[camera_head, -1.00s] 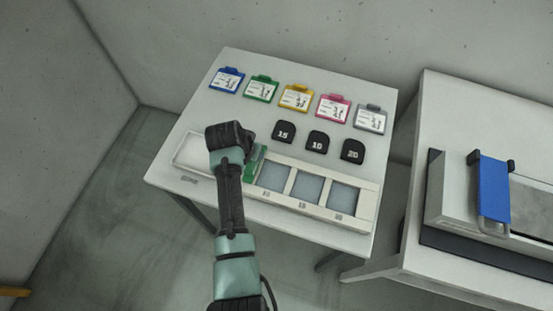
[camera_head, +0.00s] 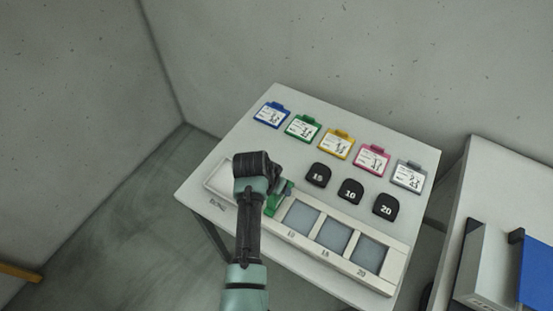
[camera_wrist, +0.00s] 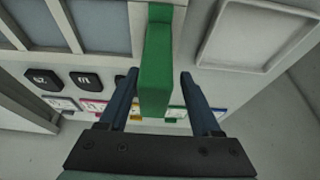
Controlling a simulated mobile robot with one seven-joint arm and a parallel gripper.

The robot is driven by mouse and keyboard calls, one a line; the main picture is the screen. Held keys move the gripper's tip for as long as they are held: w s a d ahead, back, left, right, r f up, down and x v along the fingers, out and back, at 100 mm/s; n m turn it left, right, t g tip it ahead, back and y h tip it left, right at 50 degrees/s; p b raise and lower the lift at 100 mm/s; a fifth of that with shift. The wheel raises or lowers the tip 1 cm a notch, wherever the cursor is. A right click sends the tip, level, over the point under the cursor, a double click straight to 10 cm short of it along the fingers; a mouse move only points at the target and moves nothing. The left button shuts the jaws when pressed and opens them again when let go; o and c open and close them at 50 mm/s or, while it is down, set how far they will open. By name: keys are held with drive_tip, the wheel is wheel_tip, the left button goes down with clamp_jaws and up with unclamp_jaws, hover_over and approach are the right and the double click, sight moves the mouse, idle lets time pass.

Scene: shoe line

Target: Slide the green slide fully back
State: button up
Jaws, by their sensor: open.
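The green slide (camera_head: 280,198) sits on the pale panel along the table's front, between the blank recess at the left and the window marked 10. My arm partly hides it in the head view. In the wrist view the green slide (camera_wrist: 157,72) stands up as a tall green block. My gripper (camera_wrist: 159,76) is open, with one dark finger on each side of the block. Gaps show between the block and both fingers, so it is not clamped. The fingertips are hidden in the head view.
The panel (camera_head: 318,257) has several grey windows (camera_head: 334,236) to the right of the slide. Three black numbered blocks (camera_head: 350,191) and a row of coloured tags (camera_head: 337,144) lie behind it. A second table with a blue-topped device (camera_head: 537,275) stands at the right.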

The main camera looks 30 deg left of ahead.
drive_tip(key=v, duration=1.3)
